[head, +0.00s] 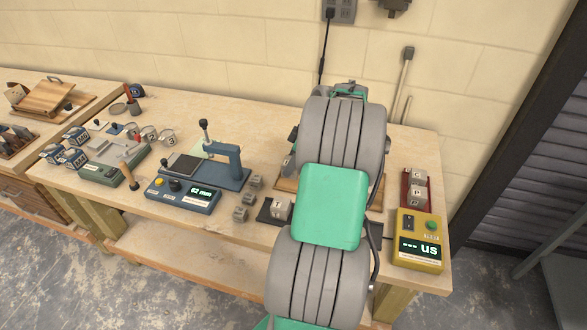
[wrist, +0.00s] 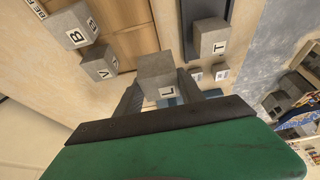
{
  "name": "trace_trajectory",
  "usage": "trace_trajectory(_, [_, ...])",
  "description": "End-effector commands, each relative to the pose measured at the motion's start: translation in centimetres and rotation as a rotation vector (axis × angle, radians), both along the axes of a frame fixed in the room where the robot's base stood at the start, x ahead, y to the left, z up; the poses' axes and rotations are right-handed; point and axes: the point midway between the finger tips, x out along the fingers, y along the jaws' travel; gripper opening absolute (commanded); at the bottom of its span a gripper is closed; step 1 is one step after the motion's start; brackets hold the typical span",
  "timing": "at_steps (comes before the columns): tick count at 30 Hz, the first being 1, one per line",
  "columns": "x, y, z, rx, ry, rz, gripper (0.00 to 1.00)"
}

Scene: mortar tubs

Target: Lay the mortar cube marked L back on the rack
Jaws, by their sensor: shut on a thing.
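In the head view my arm hides the gripper and this cube. A red rack (head: 405,187) stands on the right of the bench behind the yellow meter, with several lettered cubes (head: 417,190) in it.
In the wrist view, cubes B (wrist: 76,25) and V (wrist: 99,62) sit left of my gripper, and cube T (wrist: 210,38) sits to the right by a dark strip. The yellow meter (head: 419,240) and blue press (head: 187,194) flank my arm in the head view.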

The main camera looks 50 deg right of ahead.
Motion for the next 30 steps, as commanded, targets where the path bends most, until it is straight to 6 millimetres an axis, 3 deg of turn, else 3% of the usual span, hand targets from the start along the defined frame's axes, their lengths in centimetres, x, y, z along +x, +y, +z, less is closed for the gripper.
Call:
trace_trajectory(3, [1.1, -1.4, -2.2, 0.004, 0.002, 0.001, 0.0])
trace_trajectory(6, [1.7, -2.2, -3.2, 0.0, -0.001, 0.001, 0.0])
trace_trajectory(15, [2.0, -2.8, -6.9, 0.001, 0.001, -0.001, 0.0])
trace_trajectory(25, [2.0, -2.8, -7.7, 0.0, -0.001, 0.0, 0.0])
trace_trajectory(26, [2.0, -2.8, -7.6, 0.0, 0.0, 0.0, 0.48])
trace_trajectory(30, [2.0, -2.8, -7.6, 0.0, 0.0, -0.001, 0.59])
